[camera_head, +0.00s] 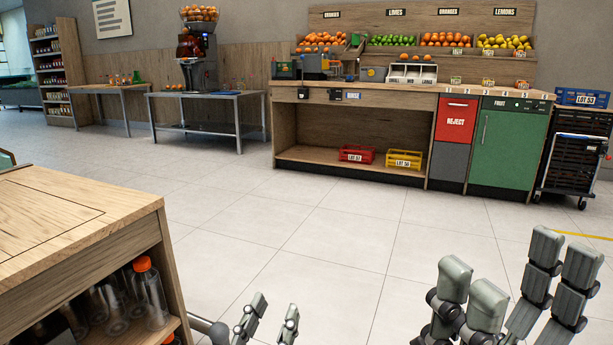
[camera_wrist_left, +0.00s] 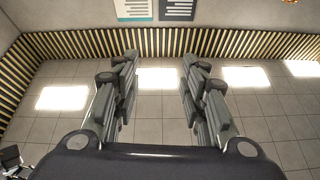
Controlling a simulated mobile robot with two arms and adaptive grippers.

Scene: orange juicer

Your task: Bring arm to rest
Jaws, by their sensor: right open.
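My left gripper (camera_head: 277,305) shows low in the head view, right of the wooden counter. Its two fingers are apart with nothing between them. In the left wrist view the same gripper (camera_wrist_left: 160,82) has its fingers spread wide, with only floor and striped wall beyond. My right gripper (camera_head: 506,283) is large at the bottom right of the head view. Its fingers are open and I see nothing held between them. Both grippers are over floor and apart from any object.
A wooden counter (camera_head: 75,228) with bottles (camera_head: 150,292) on its lower shelf is close at the left. A long fruit counter (camera_head: 350,112) stands at the back, with a juicer (camera_head: 197,62) on a metal table left of it. A crate cart (camera_head: 577,150) is far right. The middle floor is clear.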

